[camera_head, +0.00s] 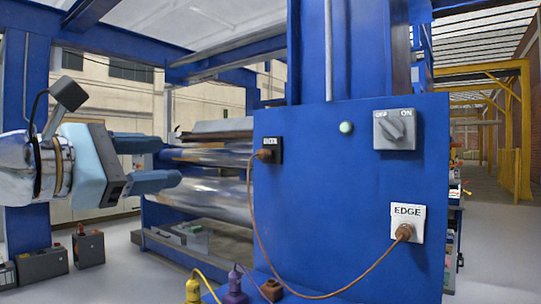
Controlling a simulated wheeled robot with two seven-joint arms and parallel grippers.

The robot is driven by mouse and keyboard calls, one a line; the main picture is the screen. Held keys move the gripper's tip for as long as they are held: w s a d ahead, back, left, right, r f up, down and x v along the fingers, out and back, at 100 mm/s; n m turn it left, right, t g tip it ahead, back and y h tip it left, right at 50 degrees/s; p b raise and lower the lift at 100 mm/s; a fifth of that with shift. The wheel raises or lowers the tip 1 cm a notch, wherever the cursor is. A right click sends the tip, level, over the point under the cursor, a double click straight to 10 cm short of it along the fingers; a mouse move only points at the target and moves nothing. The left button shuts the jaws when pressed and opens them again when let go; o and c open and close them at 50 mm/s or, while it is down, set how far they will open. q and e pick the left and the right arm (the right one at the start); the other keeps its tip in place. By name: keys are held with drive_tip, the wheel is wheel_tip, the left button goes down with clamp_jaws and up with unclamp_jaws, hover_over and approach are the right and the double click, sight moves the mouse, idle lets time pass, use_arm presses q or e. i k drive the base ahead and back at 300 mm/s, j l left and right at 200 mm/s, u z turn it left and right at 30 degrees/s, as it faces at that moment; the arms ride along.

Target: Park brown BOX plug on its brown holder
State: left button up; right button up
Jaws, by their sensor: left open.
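A brown plug (263,154) sits at a small black socket (277,143) on the upper left of the blue panel; the socket's label is too small to read surely. A brown cable (262,235) hangs from it and loops across to a second brown plug (404,232) in the white EDGE socket (407,213). A brown holder (271,291) stands at the panel's lower left, partly cut off by the picture's bottom edge. My left gripper (168,161) is open and empty, left of the panel and apart from the plug, its blue fingers pointing right. My right gripper is not in view.
A grey OFF/ON switch (395,129) and a pale round button (346,127) are on the blue panel (330,190). A purple piece (235,287) and a yellow piece (193,291) with cables stand beside the brown holder. Metal rollers (210,195) lie behind my left gripper.

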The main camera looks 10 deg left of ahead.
sight(265, 154)
drive_tip(key=i, duration=1.2)
